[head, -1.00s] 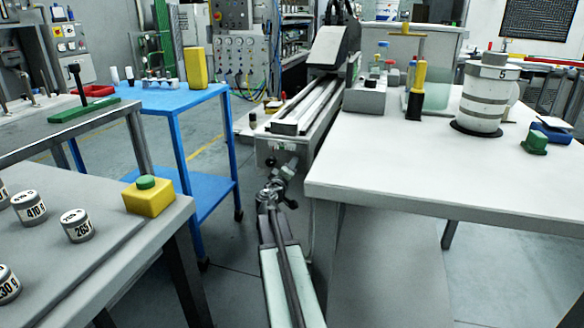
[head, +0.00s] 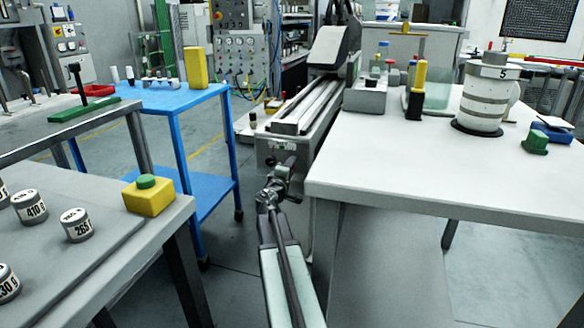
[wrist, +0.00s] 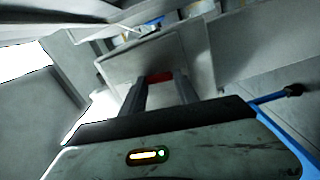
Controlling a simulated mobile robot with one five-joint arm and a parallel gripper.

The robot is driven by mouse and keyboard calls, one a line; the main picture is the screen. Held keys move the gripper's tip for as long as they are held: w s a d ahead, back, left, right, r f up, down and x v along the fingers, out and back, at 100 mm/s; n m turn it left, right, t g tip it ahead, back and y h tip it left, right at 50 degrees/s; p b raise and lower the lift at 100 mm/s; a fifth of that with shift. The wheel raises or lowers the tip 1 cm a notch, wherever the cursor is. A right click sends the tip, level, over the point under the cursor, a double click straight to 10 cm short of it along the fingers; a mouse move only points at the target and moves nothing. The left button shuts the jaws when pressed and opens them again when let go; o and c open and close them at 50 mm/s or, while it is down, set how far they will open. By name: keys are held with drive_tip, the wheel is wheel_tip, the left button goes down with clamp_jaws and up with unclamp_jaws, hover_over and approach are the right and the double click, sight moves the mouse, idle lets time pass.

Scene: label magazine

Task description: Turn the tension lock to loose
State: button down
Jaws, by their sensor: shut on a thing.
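My arm reaches to the front end of the long grey machine (head: 320,112), beside the white table. My gripper (head: 284,165) is at the end face, just below a small label there. In the wrist view my gripper (wrist: 160,82) has its two fingers closed in on a small red part (wrist: 160,77), which I take to be the tension lock. Only a little of it shows between the fingers, and its setting cannot be read. In the head view my gripper and wrist hide it.
The white table (head: 400,170) is close on the right of my arm. A blue cart (head: 200,97) stands to the left. A grey bench (head: 90,270) with labelled weights and a yellow box with a green button (head: 148,195) is at the near left.

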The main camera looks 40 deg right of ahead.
drive_tip(key=shift+w+a, duration=0.2)
drive_tip(key=c, duration=0.9)
unclamp_jaws()
drive_tip(key=shift+s+d, duration=0.1)
drive_tip(key=v, duration=0.7)
drive_tip(key=shift+s+a, duration=0.15)
drive_tip(key=shift+a, duration=0.25)
